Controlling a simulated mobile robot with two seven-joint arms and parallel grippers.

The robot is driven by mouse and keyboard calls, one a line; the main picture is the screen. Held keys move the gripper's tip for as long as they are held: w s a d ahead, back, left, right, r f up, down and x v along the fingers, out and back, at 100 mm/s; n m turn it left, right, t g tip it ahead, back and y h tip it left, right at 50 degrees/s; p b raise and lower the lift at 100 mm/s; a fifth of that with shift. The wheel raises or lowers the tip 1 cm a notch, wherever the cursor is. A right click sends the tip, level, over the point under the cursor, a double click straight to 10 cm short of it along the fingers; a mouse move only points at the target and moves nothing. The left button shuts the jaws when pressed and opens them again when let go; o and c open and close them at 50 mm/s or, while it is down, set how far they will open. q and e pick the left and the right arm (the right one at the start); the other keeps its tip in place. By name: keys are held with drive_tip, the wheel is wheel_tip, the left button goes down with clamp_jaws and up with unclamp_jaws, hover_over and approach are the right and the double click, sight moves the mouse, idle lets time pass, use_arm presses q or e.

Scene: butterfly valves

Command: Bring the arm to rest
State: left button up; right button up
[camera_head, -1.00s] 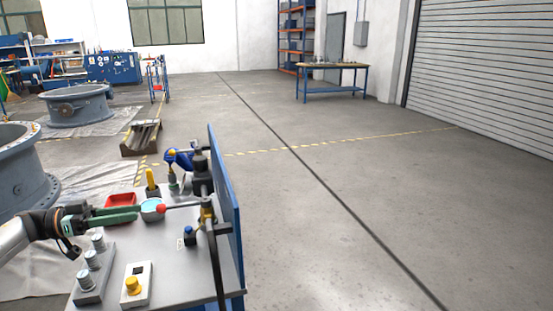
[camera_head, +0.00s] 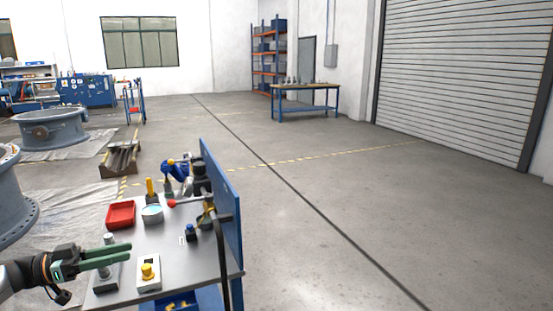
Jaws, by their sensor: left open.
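My left gripper (camera_head: 117,255) comes in from the lower left, with its two green fingers over the near left part of the workbench (camera_head: 205,262). The fingers are apart and nothing is seen between them. They pass in front of a grey block with metal knobs (camera_head: 107,275) and partly hide it. A red-knobbed lever (camera_head: 172,203) stands beyond the fingers, clear of them. My right gripper is not in the picture.
The bench also holds a red tray (camera_head: 121,215), a cyan-topped round part (camera_head: 152,213) and a white box with a yellow button (camera_head: 148,273). A blue panel (camera_head: 221,210) edges its right side. Large grey valve rings (camera_head: 50,130) stand left. The floor at right is clear.

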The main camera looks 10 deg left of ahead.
use_arm(q)
drive_tip(key=s+d+f+n+t+y+p, duration=0.1)
drive_tip(key=d+f+n+t+y+p, duration=0.3)
drive_tip(key=d+f, duration=1.7)
drive_tip(key=s+d+f+n+g+y, duration=0.1)
drive_tip(key=s+d+f+g+y, duration=0.1)
drive_tip(key=s, duration=0.8)
drive_tip(key=s+d+f+n+g+y, duration=0.2)
drive_tip(key=s+d+f+y, duration=0.3)
drive_tip(key=s, duration=0.4)
drive_tip(key=shift+s+d+f+g+y+p, duration=0.2)
drive_tip(key=shift+s+f+g+y+p, duration=0.2)
drive_tip(key=shift+f+g+y, duration=0.35)
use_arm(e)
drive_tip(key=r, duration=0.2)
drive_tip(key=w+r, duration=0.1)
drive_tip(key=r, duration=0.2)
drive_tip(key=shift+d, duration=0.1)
use_arm(q)
drive_tip(key=shift+w+d+r, duration=0.1)
